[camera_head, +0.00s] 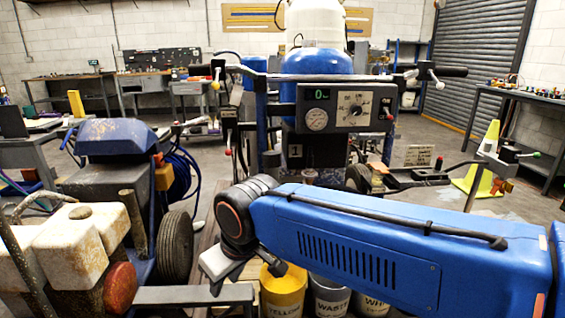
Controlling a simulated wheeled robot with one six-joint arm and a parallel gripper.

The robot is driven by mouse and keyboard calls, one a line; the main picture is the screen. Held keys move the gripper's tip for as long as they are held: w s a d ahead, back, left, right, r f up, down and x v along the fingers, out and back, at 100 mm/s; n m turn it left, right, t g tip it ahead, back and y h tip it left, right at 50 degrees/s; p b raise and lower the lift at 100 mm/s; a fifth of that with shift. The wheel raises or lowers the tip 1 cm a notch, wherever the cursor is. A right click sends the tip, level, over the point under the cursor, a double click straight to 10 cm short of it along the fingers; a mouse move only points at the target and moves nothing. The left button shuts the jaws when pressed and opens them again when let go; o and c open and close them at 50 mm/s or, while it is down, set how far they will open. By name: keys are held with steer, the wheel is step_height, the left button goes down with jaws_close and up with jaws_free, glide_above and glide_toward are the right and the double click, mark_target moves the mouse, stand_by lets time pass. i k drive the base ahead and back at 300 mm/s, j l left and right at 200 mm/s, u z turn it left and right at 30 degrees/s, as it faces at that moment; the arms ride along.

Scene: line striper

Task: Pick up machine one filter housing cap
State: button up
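A line striper marked "1" (295,152) stands in the middle, with a blue tank, a control panel (345,108) and handlebars. A small brownish round part (310,176) shows low on its front; I cannot tell for sure whether it is the filter housing cap. My blue arm reaches in from the right, in front of the machine, and hides its lower part. The pale grey end of my arm, with my gripper (219,264), points down at the lower middle, left of and nearer than the machine's front. Its fingers are not clear, and I see nothing held.
A second, worn striper (110,150) with a wheel and blue hose stands close on the left. Yellow (283,291), waste (329,297) and white (372,303) buckets stand below my arm. Workbenches line the walls.

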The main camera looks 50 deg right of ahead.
mark_target(271, 159)
steer(key=k+z, duration=0.15)
steer(key=z, duration=0.25)
steer(key=k+l+z, duration=0.1)
steer(key=z, duration=0.35)
